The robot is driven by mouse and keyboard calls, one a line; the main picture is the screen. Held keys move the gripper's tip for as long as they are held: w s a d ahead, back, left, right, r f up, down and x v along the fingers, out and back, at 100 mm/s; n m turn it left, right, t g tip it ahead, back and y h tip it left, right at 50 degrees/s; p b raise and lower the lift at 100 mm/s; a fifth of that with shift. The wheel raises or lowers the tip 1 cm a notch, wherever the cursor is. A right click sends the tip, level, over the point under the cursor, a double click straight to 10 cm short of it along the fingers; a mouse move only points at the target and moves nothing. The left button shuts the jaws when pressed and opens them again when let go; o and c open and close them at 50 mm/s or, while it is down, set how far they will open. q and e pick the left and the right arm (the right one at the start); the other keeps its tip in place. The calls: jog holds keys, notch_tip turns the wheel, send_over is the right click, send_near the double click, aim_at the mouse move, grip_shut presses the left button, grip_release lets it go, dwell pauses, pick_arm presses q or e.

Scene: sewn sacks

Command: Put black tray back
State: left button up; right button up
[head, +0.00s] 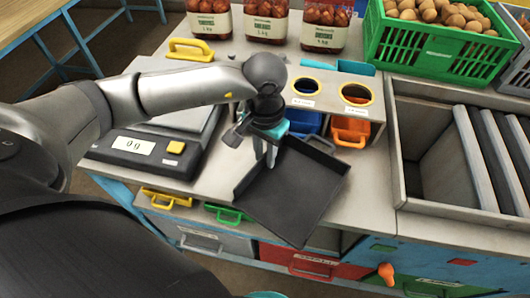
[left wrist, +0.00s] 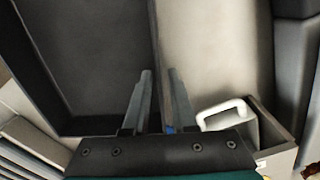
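The black tray (head: 295,195) is a flat, dark, shallow tray. It lies at an angle at the front of the grey counter, and its near corner reaches past the front edge in the head view. My left gripper (head: 268,155) points down at the tray's far left side. In the left wrist view the tray (left wrist: 90,60) fills the upper left. The left fingers (left wrist: 160,75) stand apart on either side of its rim, with a gap showing between them. I cannot tell whether they touch the rim. My right gripper is not in view.
A scale (head: 150,145) reading 0 g stands left of the tray. Behind it is a holder (head: 322,90) with two ringed holes and coloured scoops. Jars (head: 265,20) stand behind.

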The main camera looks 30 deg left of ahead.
pick_arm(q)
jog(key=shift+o, duration=0.7)
